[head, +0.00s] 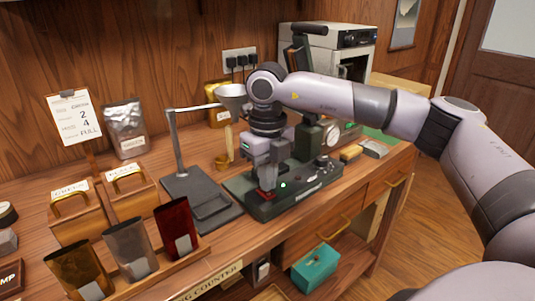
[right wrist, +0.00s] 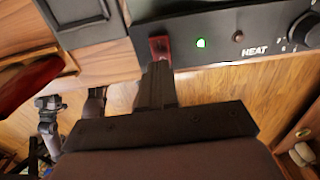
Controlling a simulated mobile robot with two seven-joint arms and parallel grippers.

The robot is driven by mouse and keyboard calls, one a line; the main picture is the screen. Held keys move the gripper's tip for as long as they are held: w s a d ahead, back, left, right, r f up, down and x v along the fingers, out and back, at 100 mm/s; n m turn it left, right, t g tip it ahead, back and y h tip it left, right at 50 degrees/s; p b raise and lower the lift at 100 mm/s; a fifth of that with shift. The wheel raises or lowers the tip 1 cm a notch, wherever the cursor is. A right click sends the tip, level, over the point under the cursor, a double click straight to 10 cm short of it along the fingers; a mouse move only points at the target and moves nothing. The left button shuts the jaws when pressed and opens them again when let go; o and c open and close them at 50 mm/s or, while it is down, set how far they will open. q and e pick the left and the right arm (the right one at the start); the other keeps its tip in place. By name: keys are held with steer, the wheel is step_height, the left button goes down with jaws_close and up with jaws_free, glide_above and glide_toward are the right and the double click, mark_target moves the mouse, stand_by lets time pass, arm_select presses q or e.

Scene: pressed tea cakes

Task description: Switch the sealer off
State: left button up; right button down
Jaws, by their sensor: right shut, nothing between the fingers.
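The sealer (head: 318,176) is a dark green machine on the wooden counter, with a flat base and a round dial on its right. On its front panel is a red rocker switch (right wrist: 159,47); beside it a green lamp (right wrist: 201,43) is lit and a second reddish lamp (right wrist: 238,37) looks dim. My right gripper (head: 267,188) points down at the switch end of the panel, shut and empty. In the right wrist view its closed fingertips (right wrist: 158,68) are right at the switch; I cannot tell whether they touch it. My left gripper is not in view.
A dark stand with a funnel (head: 232,91) is left of the sealer. Red, grey and bronze pouches (head: 130,247) stand in a front-left rack, near wooden boxes (head: 75,210). A white oven-like machine (head: 335,45) is behind. A small brass-coloured block (head: 351,153) lies right of the sealer.

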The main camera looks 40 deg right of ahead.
steer(key=shift+f, duration=0.85)
